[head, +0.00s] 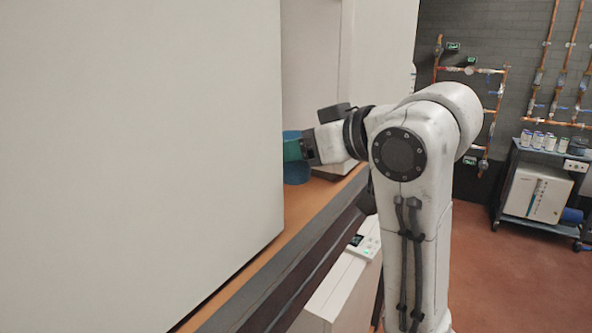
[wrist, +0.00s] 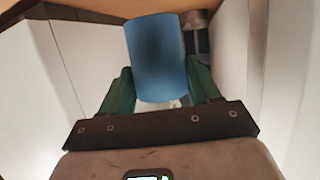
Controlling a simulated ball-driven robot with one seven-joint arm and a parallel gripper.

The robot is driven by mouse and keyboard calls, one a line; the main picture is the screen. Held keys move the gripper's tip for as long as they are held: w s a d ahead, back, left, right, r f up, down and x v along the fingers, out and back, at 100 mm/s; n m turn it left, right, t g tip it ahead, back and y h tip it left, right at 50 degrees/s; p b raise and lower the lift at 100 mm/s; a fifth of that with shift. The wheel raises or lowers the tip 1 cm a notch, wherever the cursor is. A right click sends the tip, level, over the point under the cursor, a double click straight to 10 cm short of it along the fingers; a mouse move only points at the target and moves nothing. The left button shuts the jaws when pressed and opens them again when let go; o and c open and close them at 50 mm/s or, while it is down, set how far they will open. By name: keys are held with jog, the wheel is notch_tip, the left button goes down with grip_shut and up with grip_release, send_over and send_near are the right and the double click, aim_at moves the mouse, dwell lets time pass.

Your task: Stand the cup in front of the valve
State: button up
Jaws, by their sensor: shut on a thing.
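A blue cup (head: 296,172) is between the green fingers of my gripper (head: 291,150), over the orange-brown bench top (head: 252,262). In the wrist view the cup (wrist: 157,57) fills the space between the two green fingers of my gripper (wrist: 160,90), which are shut on it. The large pale cabinet in front hides part of the cup in the head view, and I cannot tell whether its base touches the bench. I cannot make out the valve for certain in either view.
A large pale cabinet (head: 140,140) stands close on the left of my gripper. Pale panels (wrist: 229,60) flank the gripper in the wrist view. Copper pipes (head: 470,70) run along the back wall. A cart (head: 541,190) with several cans stands at the right, with open floor before it.

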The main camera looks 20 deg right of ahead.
aim_at(307, 169)
jog(key=shift+w+a+f, duration=0.15)
jog(key=shift+w+f, duration=0.35)
jog(key=shift+f, duration=0.15)
jog(key=shift+w+f, duration=0.1)
jog(key=shift+f, duration=1.5)
jog(key=shift+f, duration=0.2)
jog(key=o, duration=1.1)
jog(key=shift+c, duration=0.2)
jog(key=shift+r, duration=0.1)
jog(key=shift+r, duration=0.15)
jog(key=v, duration=1.2)
